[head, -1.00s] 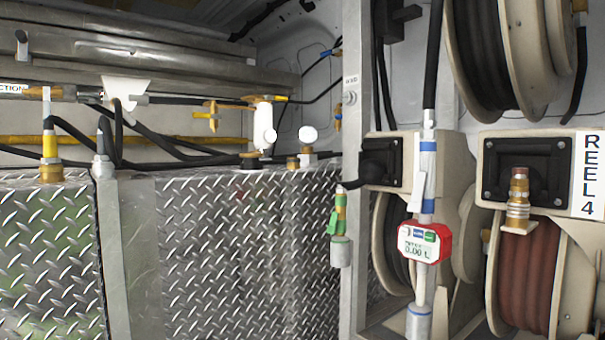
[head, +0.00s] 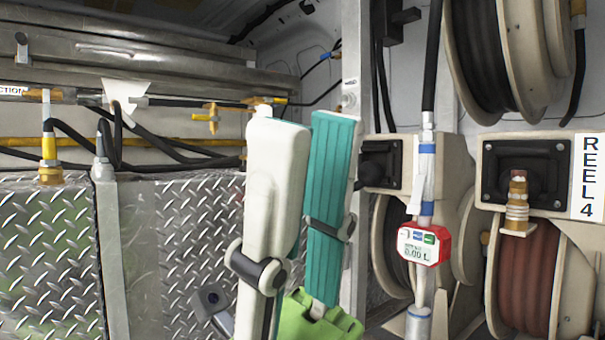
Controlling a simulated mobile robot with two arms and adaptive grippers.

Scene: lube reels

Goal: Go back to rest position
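My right gripper (head: 306,118) stands up in the lower middle of the head view, with its fingertips pointing upward. It has one white finger with a teal edge and one finger whose teal inner pad faces me. The fingers are apart and nothing shows between them, so it is open and empty. It stands in front of the metal post and diamond-plate panel, and hides the green-tipped hose fitting and the white-capped valve behind it. My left gripper is not in view.
A hose nozzle with a red-framed meter (head: 425,243) hangs upright just right of my gripper. Hose reels, one labelled REEL 4 (head: 587,176), fill the right side. Hoses and brass fittings run above the diamond-plate panel (head: 45,250) at left.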

